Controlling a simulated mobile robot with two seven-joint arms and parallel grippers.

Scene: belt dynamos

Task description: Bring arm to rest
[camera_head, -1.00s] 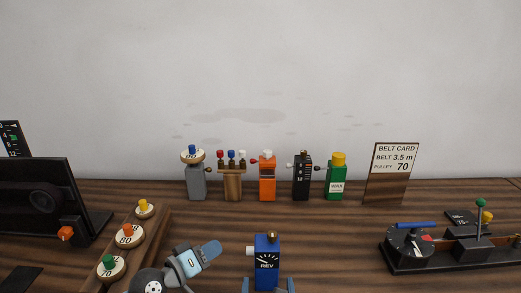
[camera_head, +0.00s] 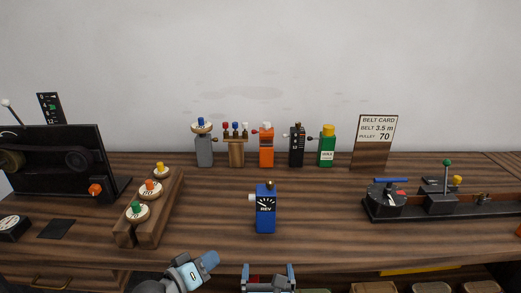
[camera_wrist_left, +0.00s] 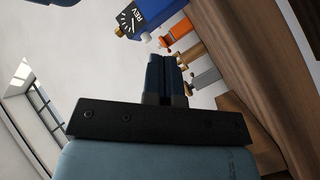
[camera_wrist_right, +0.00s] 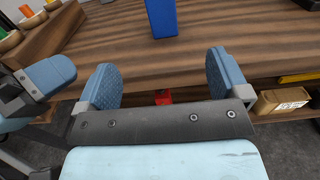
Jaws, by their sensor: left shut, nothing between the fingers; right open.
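The blue REV counter (camera_head: 265,210) with a brass knob on top stands upright on the bench in the head view. It also shows in the right wrist view (camera_wrist_right: 161,18) and in the left wrist view (camera_wrist_left: 138,16). My right gripper (camera_head: 268,270) is open and empty at the bench's front edge, apart from the counter and on the near side of it. In the right wrist view its two blue fingers (camera_wrist_right: 163,78) are spread. My left gripper (camera_head: 206,262) is shut and empty, left of the right one. Its fingers (camera_wrist_left: 166,62) lie together in the left wrist view.
A wooden rack (camera_head: 157,229) with several knobbed pulleys stands at the left, near a black machine (camera_head: 68,158). Several small devices, including an orange one (camera_head: 266,148), line the back beside a belt card (camera_head: 375,141). A black-based rig (camera_head: 440,207) sits at the right.

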